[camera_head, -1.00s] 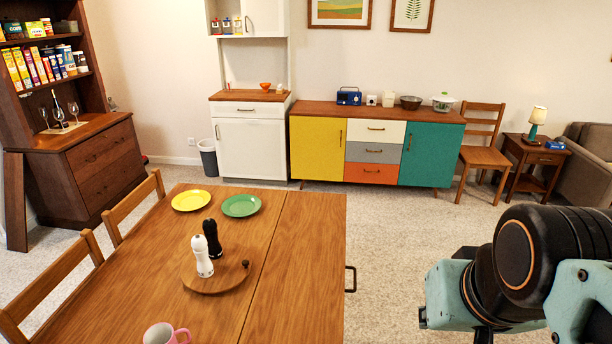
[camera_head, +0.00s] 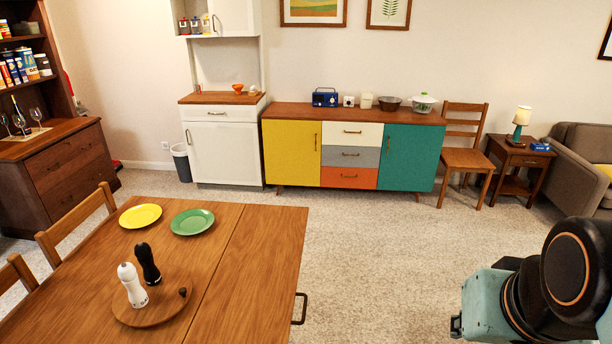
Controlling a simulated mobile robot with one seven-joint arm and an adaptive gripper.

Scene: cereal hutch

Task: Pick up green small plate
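The green small plate (camera_head: 192,222) lies flat on the wooden dining table (camera_head: 240,270), near its far edge. A yellow plate (camera_head: 140,216) lies just to its left, apart from it. Nothing rests on the green plate and nothing covers it. Part of my arm shows at the lower right, well away from the table. My gripper's fingers are not in view.
A round wooden tray (camera_head: 160,312) with a white mill (camera_head: 131,286) and a black mill (camera_head: 147,263) stands nearer on the table. Chairs (camera_head: 80,226) line the left side. Open carpet (camera_head: 400,260) lies right of the table, before a colourful sideboard (camera_head: 350,110).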

